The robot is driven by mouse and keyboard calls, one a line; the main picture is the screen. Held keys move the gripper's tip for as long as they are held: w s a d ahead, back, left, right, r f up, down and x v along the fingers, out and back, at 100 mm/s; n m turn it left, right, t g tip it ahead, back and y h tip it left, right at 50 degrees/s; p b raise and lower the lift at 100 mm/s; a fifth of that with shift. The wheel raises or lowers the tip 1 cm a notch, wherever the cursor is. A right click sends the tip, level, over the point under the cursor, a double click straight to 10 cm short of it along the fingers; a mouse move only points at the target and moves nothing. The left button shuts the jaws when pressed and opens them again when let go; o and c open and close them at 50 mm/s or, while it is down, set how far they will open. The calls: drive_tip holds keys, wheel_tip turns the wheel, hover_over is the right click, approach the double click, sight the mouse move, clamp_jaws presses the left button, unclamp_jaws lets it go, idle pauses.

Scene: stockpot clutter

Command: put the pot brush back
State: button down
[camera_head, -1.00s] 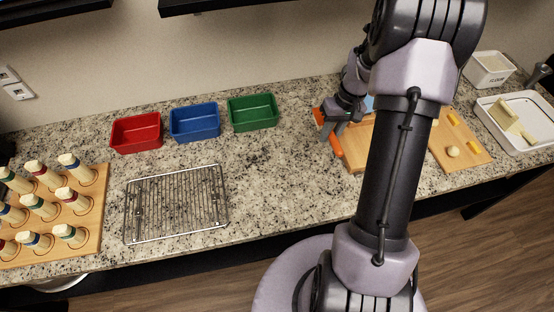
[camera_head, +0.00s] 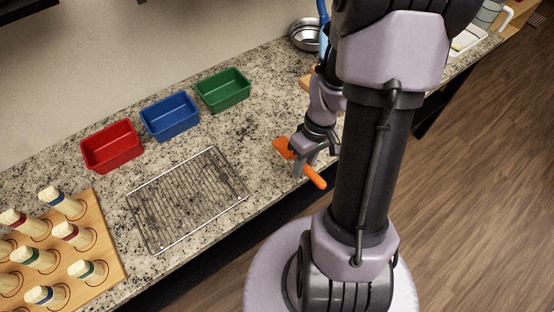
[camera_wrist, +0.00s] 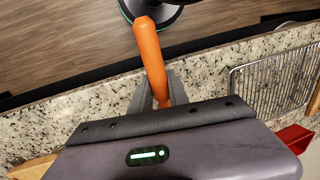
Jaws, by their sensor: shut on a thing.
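An orange pot brush (camera_head: 315,177) is held in my gripper (camera_head: 308,162) near the counter's front edge, right of the wire rack. Its handle points toward the front right, and its wider orange end shows on the other side of the jaws. In the wrist view my gripper (camera_wrist: 160,95) is shut on the brush, whose orange handle (camera_wrist: 150,55) reaches out past the fingertips over the counter edge and floor. The rest of the brush is hidden behind the gripper body there.
A wire rack (camera_head: 187,197) lies on the counter. Red (camera_head: 111,146), blue (camera_head: 170,116) and green (camera_head: 223,91) bins stand behind it. A wooden board (camera_head: 112,258) with several pegs is at the left, a metal bowl (camera_head: 305,35) at the back. Counter between rack and gripper is clear.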

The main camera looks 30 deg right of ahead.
sight(283, 153)
drive_tip(key=w, duration=0.2)
drive_tip(key=w+a, duration=0.1)
drive_tip(key=w, duration=0.1)
drive_tip(key=w+a, duration=0.1)
drive_tip(key=w, duration=0.1)
drive_tip(key=shift+w+f+b, duration=0.1)
drive_tip(key=shift+f+b, duration=0.25)
drive_tip(key=shift+b, duration=0.05)
drive_tip(key=f, duration=0.1)
drive_tip(key=f+b, duration=0.2)
drive_tip(key=shift+w+a+f, duration=0.15)
drive_tip(key=shift+w+f, duration=0.1)
drive_tip(key=shift+f, duration=0.15)
drive_tip(key=shift+r, duration=0.15)
drive_tip(key=c, duration=1.3)
unclamp_jaws()
drive_tip(key=shift+o, duration=0.2)
